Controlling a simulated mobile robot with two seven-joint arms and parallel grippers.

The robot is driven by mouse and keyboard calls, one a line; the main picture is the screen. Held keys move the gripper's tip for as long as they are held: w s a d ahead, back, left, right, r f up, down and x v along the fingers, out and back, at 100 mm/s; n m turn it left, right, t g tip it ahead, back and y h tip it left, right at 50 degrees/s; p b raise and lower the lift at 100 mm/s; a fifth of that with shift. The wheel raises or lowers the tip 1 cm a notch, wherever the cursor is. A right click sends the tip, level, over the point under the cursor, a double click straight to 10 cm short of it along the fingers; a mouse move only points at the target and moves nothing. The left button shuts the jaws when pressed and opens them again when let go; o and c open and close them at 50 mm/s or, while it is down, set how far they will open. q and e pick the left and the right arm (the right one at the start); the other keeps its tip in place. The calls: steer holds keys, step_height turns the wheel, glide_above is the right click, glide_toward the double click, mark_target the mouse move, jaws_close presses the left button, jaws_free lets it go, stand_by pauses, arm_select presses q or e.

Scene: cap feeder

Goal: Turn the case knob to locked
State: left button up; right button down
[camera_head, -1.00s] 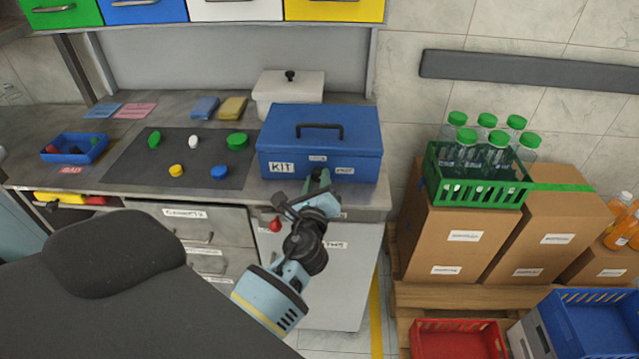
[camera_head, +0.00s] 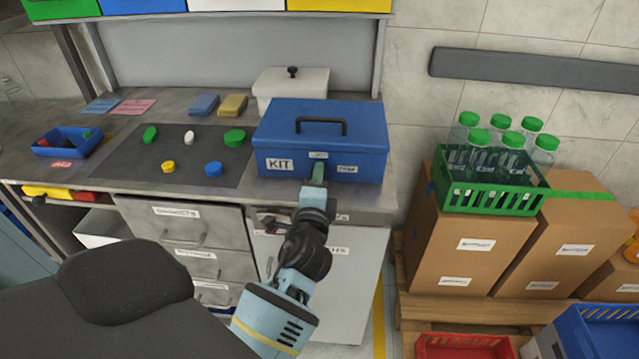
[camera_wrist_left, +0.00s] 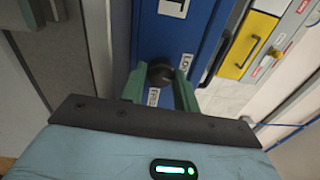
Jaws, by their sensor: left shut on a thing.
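The blue case (camera_head: 355,145) marked KIT stands at the front edge of the workbench, its handle (camera_head: 320,124) on the lid. Its front face fills the middle of the left wrist view (camera_wrist_left: 180,38). The round black knob (camera_wrist_left: 160,73) is on that face, with small white labels beside it. My left gripper (camera_head: 318,172) is at the case front, its green fingers on both sides of the knob in the left wrist view (camera_wrist_left: 160,88). It is shut on the knob. In the head view the gripper hides the knob. My right gripper is not in view.
A dark mat (camera_head: 125,168) with several coloured caps lies left of the case. A white lidded box (camera_head: 290,85) stands behind it. A green crate (camera_head: 490,190) of bottles stands on cardboard boxes to the right. Drawers are below the bench.

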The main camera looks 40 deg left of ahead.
arm_select(q)
steer(key=shift+n+b, duration=0.35)
steer(key=shift+n, duration=0.85)
steer(key=o, duration=1)
steer(key=shift+c, duration=0.2)
steer(key=shift+s+f, duration=0.1)
steer(key=shift+f, duration=0.15)
